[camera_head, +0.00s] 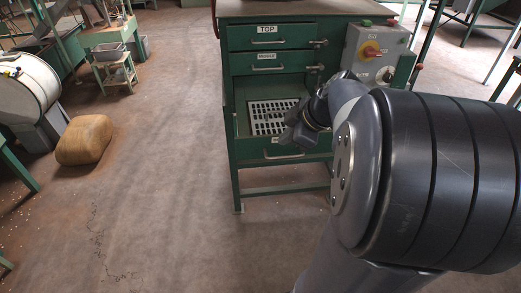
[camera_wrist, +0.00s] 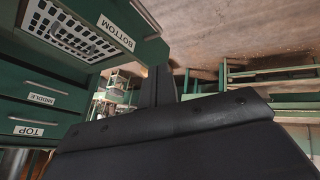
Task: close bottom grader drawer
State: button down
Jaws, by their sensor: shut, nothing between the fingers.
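The green grader cabinet (camera_head: 227,75) stands in the middle of the head view, with drawers labelled TOP (camera_head: 268,30) and MIDDLE (camera_head: 266,57), both shut. The bottom drawer (camera_head: 287,155) is pulled out, and its white perforated grid (camera_head: 270,117) shows inside. In the wrist view the BOTTOM label (camera_wrist: 115,33) is on the drawer front, seen upside down. My gripper (camera_head: 303,137) is over the right part of the open drawer in the head view, near its front. In the wrist view my shut fingers (camera_wrist: 158,86) are beside the drawer front; contact cannot be told.
A control box (camera_head: 371,50) with a red-and-yellow knob is on the cabinet's right side. A tan sack (camera_head: 84,140) lies on the floor at left, near a drum machine (camera_head: 25,88). The floor (camera_head: 150,200) in front is clear.

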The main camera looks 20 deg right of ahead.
aim_at(277, 148)
jog(key=shift+n, duration=0.9)
jog(key=w+f, duration=0.2)
jog(key=f, duration=0.1)
jog(key=w+f, duration=0.2)
jog(key=f, duration=0.1)
jog(key=w+f+b, duration=0.1)
jog(key=w+f, duration=0.1)
jog(key=f, duration=0.1)
jog(key=shift+w+d+f, duration=0.1)
jog(key=shift+d+f, duration=0.15)
jog(key=shift+d, duration=0.15)
